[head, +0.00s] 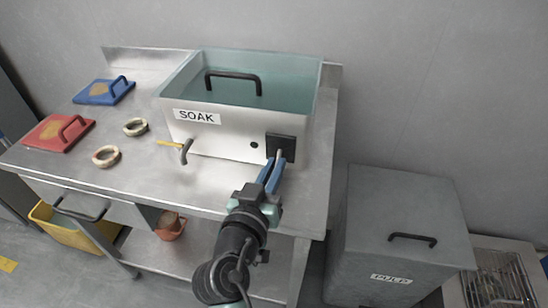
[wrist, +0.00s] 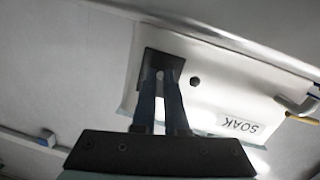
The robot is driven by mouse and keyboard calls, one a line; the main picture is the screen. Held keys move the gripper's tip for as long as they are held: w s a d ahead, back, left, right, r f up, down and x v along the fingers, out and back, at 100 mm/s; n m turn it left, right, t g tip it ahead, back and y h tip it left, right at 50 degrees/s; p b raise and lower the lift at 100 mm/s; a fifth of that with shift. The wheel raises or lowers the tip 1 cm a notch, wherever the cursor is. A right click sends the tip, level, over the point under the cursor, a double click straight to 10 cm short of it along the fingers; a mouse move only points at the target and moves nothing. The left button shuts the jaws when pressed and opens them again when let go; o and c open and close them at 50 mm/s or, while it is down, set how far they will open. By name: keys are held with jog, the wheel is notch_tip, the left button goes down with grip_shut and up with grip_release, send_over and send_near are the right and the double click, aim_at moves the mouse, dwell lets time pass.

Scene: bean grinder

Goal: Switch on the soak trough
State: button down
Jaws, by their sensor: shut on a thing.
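The soak trough (head: 215,138) is a steel box with a white SOAK label (head: 197,117) and greenish water inside, standing on the steel bench. A black switch plate (head: 283,142) is on the right of its front face, with a short pale lever (head: 279,154) in front of it. My gripper (head: 273,170) reaches the plate from the front, its blue fingers closed on the lever. In the wrist view, upside down, the fingertips (wrist: 161,82) lie over the black plate (wrist: 151,62) and partly hide the lever. I cannot tell which way the switch is set.
A dark round knob (head: 254,145) sits left of the plate, and a tap (head: 186,150) with a yellow handle further left. Red (head: 58,133) and blue (head: 104,92) boards and two rings lie at the bench's left. A grey PULP bin (head: 400,240) stands right.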

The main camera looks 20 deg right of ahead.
notch_tip(320, 180, up, 2)
jog(key=g+y+p, duration=0.1)
jog(key=p, duration=0.4)
jog(key=shift+p, duration=0.4)
jog(key=g+p, duration=0.1)
jog(key=p, duration=0.1)
jog(key=y+p, duration=0.1)
jog(key=p, duration=0.2)
jog(key=shift+r+g, duration=0.3)
jog(key=shift+g, duration=0.1)
jog(key=g+y+p, duration=0.1)
jog(key=p, duration=0.2)
jog(key=shift+w+r, duration=0.1)
jog(key=shift+r, duration=0.05)
jog(key=shift+g+y+p, duration=0.4)
jog(key=shift+p, duration=0.55)
jog(key=shift+d+g+p, duration=0.1)
jog(key=shift+g+p, duration=0.2)
jog(key=shift+p, duration=0.15)
jog(key=c, duration=0.9)
grip_release()
jog(key=shift+c, duration=0.2)
jog(key=v, duration=1.2)
jog(key=shift+s+r, duration=0.2)
jog(key=shift+s, duration=0.1)
